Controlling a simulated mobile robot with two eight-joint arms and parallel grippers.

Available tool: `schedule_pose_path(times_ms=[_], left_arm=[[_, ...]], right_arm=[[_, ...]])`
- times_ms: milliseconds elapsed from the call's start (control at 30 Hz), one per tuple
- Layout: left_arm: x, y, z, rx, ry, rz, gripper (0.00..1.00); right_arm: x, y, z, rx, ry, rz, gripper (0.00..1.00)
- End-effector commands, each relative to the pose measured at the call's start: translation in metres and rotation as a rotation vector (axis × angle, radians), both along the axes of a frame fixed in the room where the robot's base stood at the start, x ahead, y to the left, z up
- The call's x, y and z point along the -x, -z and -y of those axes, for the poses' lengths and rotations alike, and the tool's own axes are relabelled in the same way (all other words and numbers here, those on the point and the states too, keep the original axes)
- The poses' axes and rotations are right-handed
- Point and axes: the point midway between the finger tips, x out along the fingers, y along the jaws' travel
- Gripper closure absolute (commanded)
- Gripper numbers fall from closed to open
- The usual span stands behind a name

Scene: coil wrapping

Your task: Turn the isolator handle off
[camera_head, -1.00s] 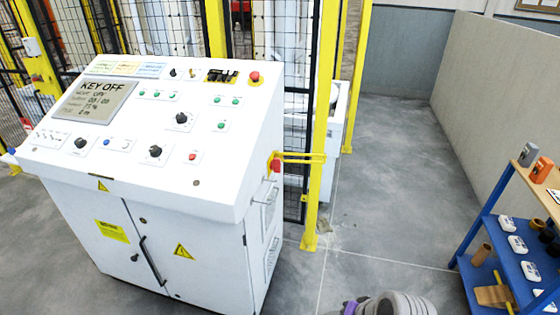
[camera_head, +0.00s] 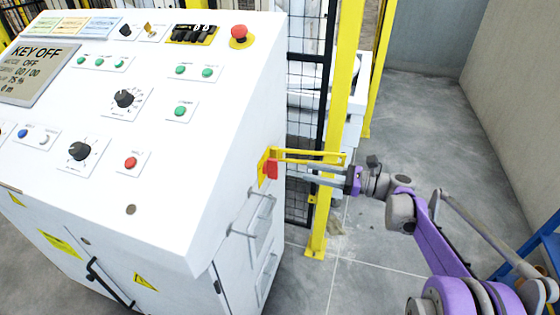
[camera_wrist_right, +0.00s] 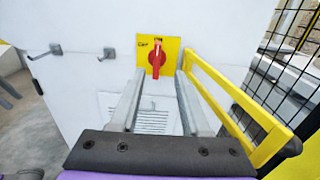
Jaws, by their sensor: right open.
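The red isolator handle (camera_head: 271,170) sits on a yellow plate on the right side wall of the white control cabinet. In the right wrist view the handle (camera_wrist_right: 157,60) stands about vertical on its yellow plate (camera_wrist_right: 171,46). My right gripper (camera_head: 304,173) reaches in from the right and points at the handle. In the right wrist view its two fingers (camera_wrist_right: 159,74) are apart with nothing between them, and the handle shows ahead between the tips. A gap seems to remain between tips and handle. My left gripper is in neither current view.
A yellow bar (camera_head: 308,155) sticks out beside the handle; it runs close along the right finger in the wrist view (camera_wrist_right: 235,97). Hooks (camera_wrist_right: 56,50) project from the side wall. A yellow post (camera_head: 341,110) and black mesh fence stand behind. A blue shelf (camera_head: 550,240) is far right.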

Motion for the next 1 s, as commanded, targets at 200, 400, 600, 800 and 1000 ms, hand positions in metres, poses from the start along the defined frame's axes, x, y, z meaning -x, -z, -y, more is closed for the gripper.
schedule_pose_path(times_ms=[200,400,600,800,1000], left_arm=[[0.0,0.003,0.0,0.0,0.0,-0.001,0.5],[0.0,0.007,0.0,0.0,0.0,-0.003,0.5],[-0.001,0.009,0.0,0.0,0.0,-0.003,0.5],[-0.001,0.01,0.0,0.0,0.0,-0.003,0.5],[-0.001,0.01,0.0,0.0,0.0,-0.003,0.5]], right_arm=[[-0.01,0.0,-0.036,0.001,-0.004,0.001,0.54],[-0.022,0.0,-0.072,0.003,-0.003,0.002,0.54],[-0.029,-0.001,-0.093,0.003,-0.002,0.003,0.54],[-0.031,-0.001,-0.099,0.004,0.0,0.003,0.54],[-0.031,-0.001,-0.099,0.004,0.0,0.003,0.57]])
